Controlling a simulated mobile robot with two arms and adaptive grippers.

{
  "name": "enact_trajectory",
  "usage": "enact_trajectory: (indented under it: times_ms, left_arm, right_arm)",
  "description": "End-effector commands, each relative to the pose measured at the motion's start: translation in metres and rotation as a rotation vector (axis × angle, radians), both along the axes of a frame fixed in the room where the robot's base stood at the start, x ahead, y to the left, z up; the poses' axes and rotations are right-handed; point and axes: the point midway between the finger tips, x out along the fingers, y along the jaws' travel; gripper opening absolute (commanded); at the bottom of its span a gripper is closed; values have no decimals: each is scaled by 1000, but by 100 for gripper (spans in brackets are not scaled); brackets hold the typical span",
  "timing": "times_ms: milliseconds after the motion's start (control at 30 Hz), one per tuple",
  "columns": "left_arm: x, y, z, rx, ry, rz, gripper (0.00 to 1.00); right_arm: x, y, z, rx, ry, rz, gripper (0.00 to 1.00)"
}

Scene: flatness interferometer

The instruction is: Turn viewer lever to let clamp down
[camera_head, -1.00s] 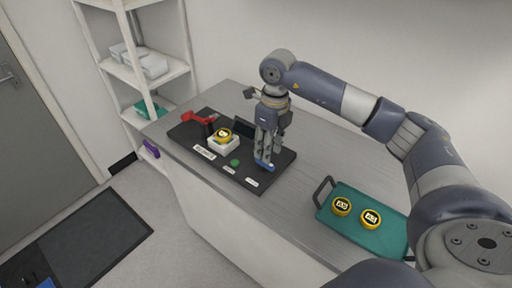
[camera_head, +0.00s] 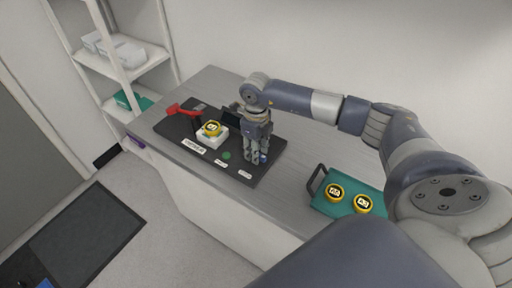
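The flatness viewer is a black board (camera_head: 176,129) on the bench, with a white block (camera_head: 211,138) carrying a yellow-ringed round piece (camera_head: 212,128). A red-handled part (camera_head: 182,111), seemingly the clamp, is at the board's left. A small blue piece (camera_head: 263,158), possibly the lever's end, is at the board's right front. My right gripper (camera_head: 256,160) points down with its fingertips at the blue piece and hides much of it. Its finger gap and any contact cannot be made out. My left gripper is not in view.
A green tray (camera_head: 322,207) with two yellow-ringed pieces (camera_head: 334,193) (camera_head: 363,204) sits on the bench (camera_head: 283,192) to the right. A green button (camera_head: 226,155) and white labels lie along the board's front. A shelf (camera_head: 112,66) stands at the left.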

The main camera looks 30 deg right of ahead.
Motion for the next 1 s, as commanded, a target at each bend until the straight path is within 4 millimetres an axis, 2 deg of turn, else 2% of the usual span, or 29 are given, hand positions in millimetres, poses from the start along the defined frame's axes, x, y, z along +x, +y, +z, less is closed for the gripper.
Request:
enact_trajectory:
  times_ms: [33,133,333,367,500,733,1000]
  left_arm:
    - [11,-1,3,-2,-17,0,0]
    - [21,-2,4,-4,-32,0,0]
    - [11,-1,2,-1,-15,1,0]
    - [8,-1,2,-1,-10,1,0]
    - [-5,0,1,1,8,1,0]
    - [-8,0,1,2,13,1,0]
    - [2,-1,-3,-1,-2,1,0]
  right_arm:
    - [0,0,-2,1,0,0,33]
    - [0,0,-5,1,-1,0,33]
    - [0,0,-6,1,-1,0,33]
    - [0,0,-6,1,-1,1,29]
    - [0,0,-5,0,-1,1,0]
    - [0,0,-5,0,-1,-1,0]
    - [0,0,-6,0,-1,-68,0]
